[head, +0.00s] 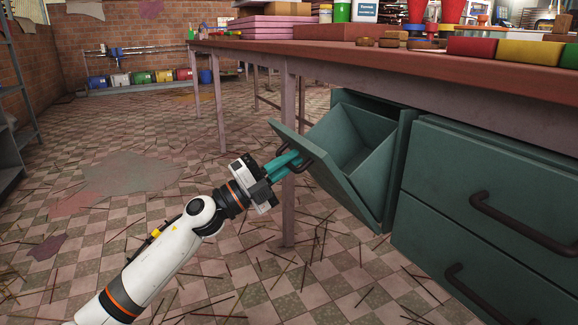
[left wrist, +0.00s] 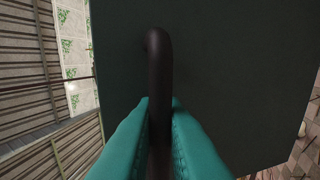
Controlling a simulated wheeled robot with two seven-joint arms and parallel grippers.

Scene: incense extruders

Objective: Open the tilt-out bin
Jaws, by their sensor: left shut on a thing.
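The tilt-out bin (head: 345,178) is a dark green box under the workbench in the head view. Its front panel is tilted outward and its empty inside shows from above. A dark curved handle (head: 307,158) is on the front panel. My left gripper (head: 294,160) comes in from the left with its teal fingers at the handle. In the left wrist view the teal fingers (left wrist: 158,125) are shut around the dark handle (left wrist: 159,62), with the green panel (left wrist: 230,70) behind it. My right gripper is in neither view.
Green drawers (head: 490,215) with dark handles are right of the bin. The wooden workbench (head: 400,62) above carries coloured blocks and boxes. A bench leg (head: 289,215) stands near the bin. The checkered floor (head: 130,230) at left is open, with scattered sticks.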

